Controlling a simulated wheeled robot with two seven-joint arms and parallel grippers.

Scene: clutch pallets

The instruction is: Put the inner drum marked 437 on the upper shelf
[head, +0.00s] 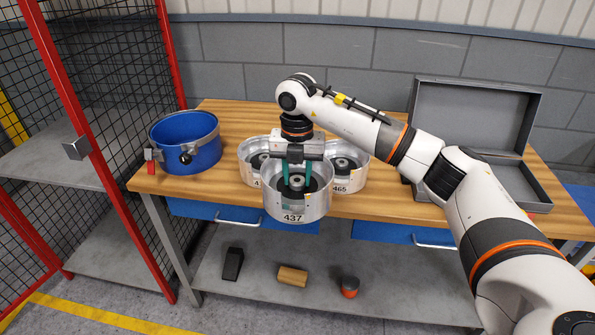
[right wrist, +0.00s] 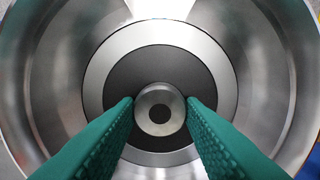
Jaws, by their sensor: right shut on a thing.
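The inner drum marked 437 (head: 297,206) is a silver open drum with a black number label, at the front of the wooden bench. My right gripper (head: 297,184) points down into it, its green fingers shut on the central hub. In the right wrist view the fingertips press the hub (right wrist: 160,108) from both sides, and the drum wall surrounds them. The drum covers the bench's front edge; whether its base is clear of the top is hard to tell. The grey upper shelf (head: 112,138) is in the red-posted mesh rack at the left. My left gripper is out of view.
Drum 465 (head: 347,183) and another drum (head: 250,168), its label partly hidden, stand behind. A blue bucket (head: 185,144) stands at the bench's left, near the red post (head: 171,65). An open grey case (head: 470,120) is at right. The rack's lower shelf (head: 120,255) looks empty.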

